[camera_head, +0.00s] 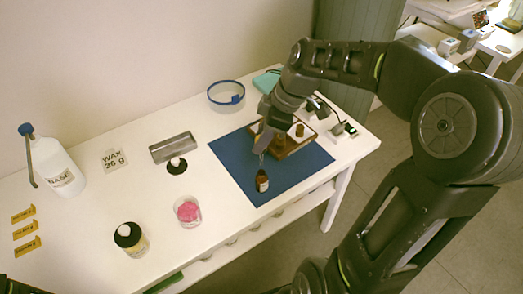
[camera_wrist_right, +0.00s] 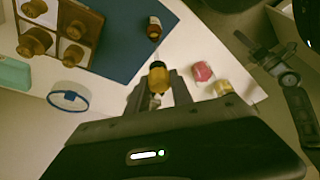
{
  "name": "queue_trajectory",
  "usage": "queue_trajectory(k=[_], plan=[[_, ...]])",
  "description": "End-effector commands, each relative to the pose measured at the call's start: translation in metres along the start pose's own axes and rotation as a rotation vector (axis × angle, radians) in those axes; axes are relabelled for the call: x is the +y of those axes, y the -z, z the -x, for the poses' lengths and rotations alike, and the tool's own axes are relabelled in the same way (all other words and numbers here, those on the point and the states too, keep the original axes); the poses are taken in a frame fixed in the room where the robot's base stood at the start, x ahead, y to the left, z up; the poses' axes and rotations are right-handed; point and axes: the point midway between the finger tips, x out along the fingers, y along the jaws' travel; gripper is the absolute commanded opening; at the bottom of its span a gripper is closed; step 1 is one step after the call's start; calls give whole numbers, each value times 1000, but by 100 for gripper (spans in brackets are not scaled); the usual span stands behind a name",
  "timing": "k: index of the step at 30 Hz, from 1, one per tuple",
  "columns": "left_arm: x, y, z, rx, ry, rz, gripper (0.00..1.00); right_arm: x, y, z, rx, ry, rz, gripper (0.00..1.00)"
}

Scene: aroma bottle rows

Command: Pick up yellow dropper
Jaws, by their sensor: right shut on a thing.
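The yellow dropper (camera_wrist_right: 158,78) shows in the right wrist view as a yellow collar with a dark end, between the fingers of my right gripper (camera_wrist_right: 160,92). My right gripper (camera_head: 262,145) is shut on it, above the blue mat (camera_head: 243,166). In the head view the gripper mostly hides the dropper; a thin pale tip shows just below the fingers. A small brown bottle (camera_head: 262,182) with a pale label stands upright on the mat below the gripper, apart from it. It also shows in the wrist view (camera_wrist_right: 154,28). My left gripper is not in view.
A wooden tray (camera_head: 303,146) with brown bottles is behind the gripper. A blue-rimmed bowl (camera_head: 226,96), a metal block (camera_head: 172,147), a pink-filled cup (camera_head: 188,211), a black-topped jar (camera_head: 130,237) and a white bottle (camera_head: 55,163) stand on the table (camera_head: 90,205).

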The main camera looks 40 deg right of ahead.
Motion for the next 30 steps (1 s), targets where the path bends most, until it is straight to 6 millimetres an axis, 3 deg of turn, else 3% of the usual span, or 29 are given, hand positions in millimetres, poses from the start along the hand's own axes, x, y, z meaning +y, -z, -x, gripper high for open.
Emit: queue_trajectory(k=[20,30], plan=[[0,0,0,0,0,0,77,0,2,5,0,1,-1,17],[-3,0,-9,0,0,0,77,0,-2,-4,0,1,-1,17]])
